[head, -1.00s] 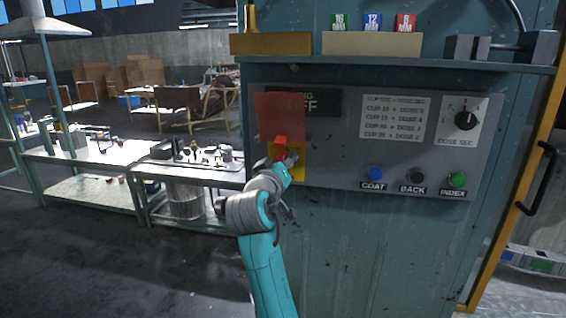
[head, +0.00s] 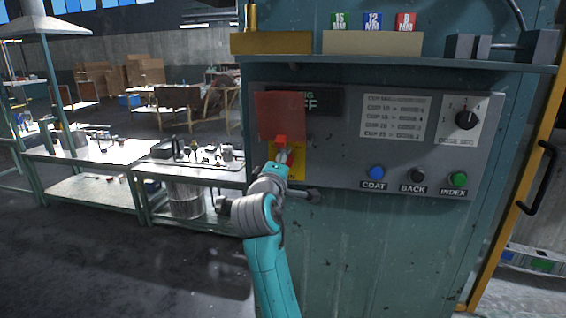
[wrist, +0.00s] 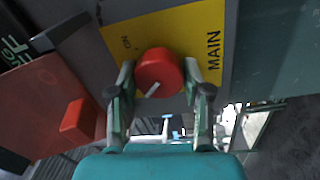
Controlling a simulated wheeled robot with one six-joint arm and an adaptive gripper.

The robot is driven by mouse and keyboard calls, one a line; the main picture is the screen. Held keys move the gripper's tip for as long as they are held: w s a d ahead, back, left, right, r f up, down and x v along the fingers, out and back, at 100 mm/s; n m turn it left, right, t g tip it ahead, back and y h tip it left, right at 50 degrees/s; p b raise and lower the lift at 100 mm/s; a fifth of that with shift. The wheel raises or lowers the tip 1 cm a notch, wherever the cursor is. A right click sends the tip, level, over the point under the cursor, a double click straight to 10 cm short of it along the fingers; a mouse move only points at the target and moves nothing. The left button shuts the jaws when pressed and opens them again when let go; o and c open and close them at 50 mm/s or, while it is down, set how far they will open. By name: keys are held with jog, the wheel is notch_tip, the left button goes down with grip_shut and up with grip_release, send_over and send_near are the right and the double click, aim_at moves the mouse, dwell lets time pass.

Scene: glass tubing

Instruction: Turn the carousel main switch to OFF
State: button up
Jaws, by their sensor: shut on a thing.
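The main switch is a round red knob (wrist: 160,70) on a yellow plate (wrist: 195,35) lettered MAIN and ON. The plate also shows in the head view (head: 299,168), partly behind my arm. My gripper (wrist: 160,88) is shut on the knob, one finger on each side. The white mark on the knob points to the bottom and slightly left in the wrist view, away from the ON lettering. No OFF lettering is visible on the plate. A translucent red cover (head: 280,115) stands raised above the switch, with its red tab (wrist: 79,120) beside the left finger.
A dark display (head: 325,101) is partly behind the cover. Blue COAT (head: 376,173), black BACK (head: 418,175) and green INDEX (head: 458,179) buttons and a dose dial (head: 466,120) sit to the right. A shelf (head: 400,64) juts out above. Benches (head: 85,162) stand at left.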

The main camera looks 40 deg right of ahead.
jog(key=shift+n, duration=0.4)
jog(key=o, duration=1.2)
jog(key=shift+c, duration=0.2)
jog(key=v, duration=1.2)
jog(key=shift+f, duration=0.15)
